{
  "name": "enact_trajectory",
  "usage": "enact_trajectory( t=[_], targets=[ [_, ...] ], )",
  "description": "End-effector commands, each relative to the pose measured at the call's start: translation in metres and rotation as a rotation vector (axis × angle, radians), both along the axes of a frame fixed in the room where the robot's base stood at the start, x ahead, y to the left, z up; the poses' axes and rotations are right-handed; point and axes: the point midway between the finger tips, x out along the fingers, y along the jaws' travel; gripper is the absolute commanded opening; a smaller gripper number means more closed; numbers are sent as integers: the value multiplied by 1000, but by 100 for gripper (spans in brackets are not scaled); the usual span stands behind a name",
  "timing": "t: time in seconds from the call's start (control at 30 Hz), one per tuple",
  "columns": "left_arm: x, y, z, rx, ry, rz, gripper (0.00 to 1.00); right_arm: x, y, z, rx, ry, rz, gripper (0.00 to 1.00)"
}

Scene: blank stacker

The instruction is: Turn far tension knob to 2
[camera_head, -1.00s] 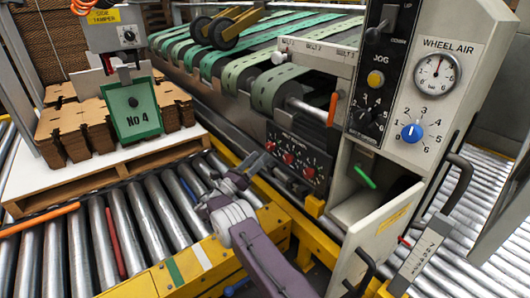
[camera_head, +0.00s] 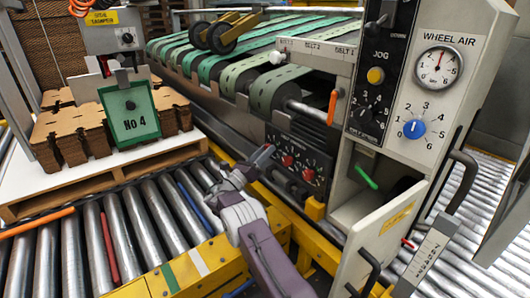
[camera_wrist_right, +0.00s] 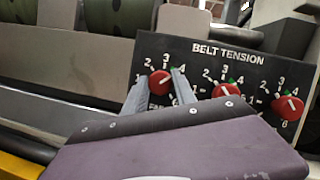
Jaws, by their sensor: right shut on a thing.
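The belt tension panel (camera_head: 300,150) is black, with a row of red knobs and white numbers. The far tension knob (camera_wrist_right: 160,83) is the leftmost red one in the right wrist view; in the head view my gripper mostly hides it. My right gripper (camera_head: 264,156) is at this knob, shut on it, with one finger on each side in the right wrist view (camera_wrist_right: 158,88). The knob's white mark seems to point up and right, towards 3 or 4; its exact setting is hard to read. My left gripper is not in view.
The middle red knob (camera_wrist_right: 225,92) and near red knob (camera_wrist_right: 289,106) sit close on the right. Green belts (camera_head: 240,75) run above the panel. An open cabinet door (camera_head: 385,235) stands to the right, and a roller conveyor (camera_head: 140,225) lies to the left.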

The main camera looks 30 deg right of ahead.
Motion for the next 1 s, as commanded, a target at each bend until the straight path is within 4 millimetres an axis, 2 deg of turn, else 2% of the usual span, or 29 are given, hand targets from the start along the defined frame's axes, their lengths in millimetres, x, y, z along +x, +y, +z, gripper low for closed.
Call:
enact_trajectory(
  t=[0.17,0.37,0.6,1.0],
  targets=[
    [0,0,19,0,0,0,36,-1,0,5,-4,56,-1,0],
    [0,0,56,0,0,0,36,-1,0,10,-14,192,-3,0],
    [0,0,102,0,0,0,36,-2,0,10,-31,416,-2,0],
    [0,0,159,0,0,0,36,-3,0,8,-61,793,-1,0]
  ],
)
